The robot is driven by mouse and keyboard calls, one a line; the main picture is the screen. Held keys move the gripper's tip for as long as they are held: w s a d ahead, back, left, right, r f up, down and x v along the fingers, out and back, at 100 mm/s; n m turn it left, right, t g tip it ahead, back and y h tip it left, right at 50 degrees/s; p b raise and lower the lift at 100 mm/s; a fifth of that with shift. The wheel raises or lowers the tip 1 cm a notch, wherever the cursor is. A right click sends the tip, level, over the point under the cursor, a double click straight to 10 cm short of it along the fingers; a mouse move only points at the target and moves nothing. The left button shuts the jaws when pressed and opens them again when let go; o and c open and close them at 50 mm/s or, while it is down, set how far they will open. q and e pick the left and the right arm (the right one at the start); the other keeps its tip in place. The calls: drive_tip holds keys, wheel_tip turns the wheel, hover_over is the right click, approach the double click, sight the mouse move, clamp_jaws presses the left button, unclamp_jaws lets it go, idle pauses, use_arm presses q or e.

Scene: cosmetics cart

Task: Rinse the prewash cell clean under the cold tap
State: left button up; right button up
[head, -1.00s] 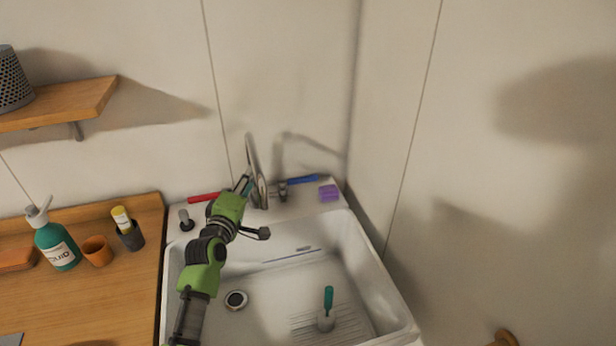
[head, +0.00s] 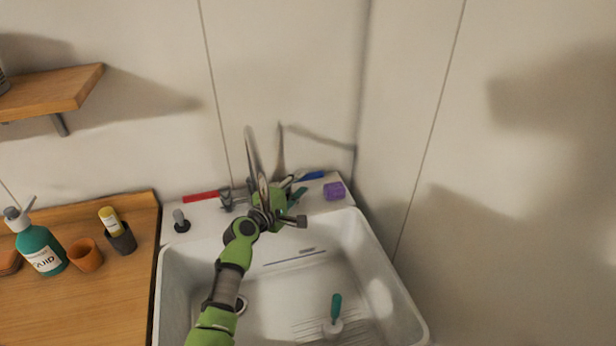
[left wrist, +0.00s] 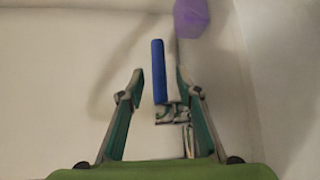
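The white sink basin (head: 390,285) lies below the tap. The curved metal tap spout (head: 252,155) stands at the sink's back ledge. The blue tap lever (head: 313,175) points right, and the red lever (head: 200,196) points left. My left gripper (head: 298,187) is at the blue lever's valve. In the left wrist view my fingers are open and apart, with the blue lever (left wrist: 158,70) seen between them; contact cannot be told. No water stream is visible. My right gripper is out of view.
A teal-handled tool (head: 335,308) stands in the basin. A purple block (head: 334,191) sits on the ledge right of the blue lever, near the wall. A dark stopper-like piece (head: 181,222) is at left. A soap bottle (head: 40,247) and cups (head: 86,255) stand on the wooden counter.

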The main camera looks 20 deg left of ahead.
sight(305, 179)
use_arm(q)
drive_tip(key=x, duration=0.3)
drive_tip(key=shift+w+d+r, duration=0.1)
drive_tip(key=shift+w, duration=0.15)
drive_tip(key=shift+w+d+b, duration=0.1)
drive_tip(key=shift+w+b, duration=0.25)
drive_tip(key=shift+w, duration=0.2)
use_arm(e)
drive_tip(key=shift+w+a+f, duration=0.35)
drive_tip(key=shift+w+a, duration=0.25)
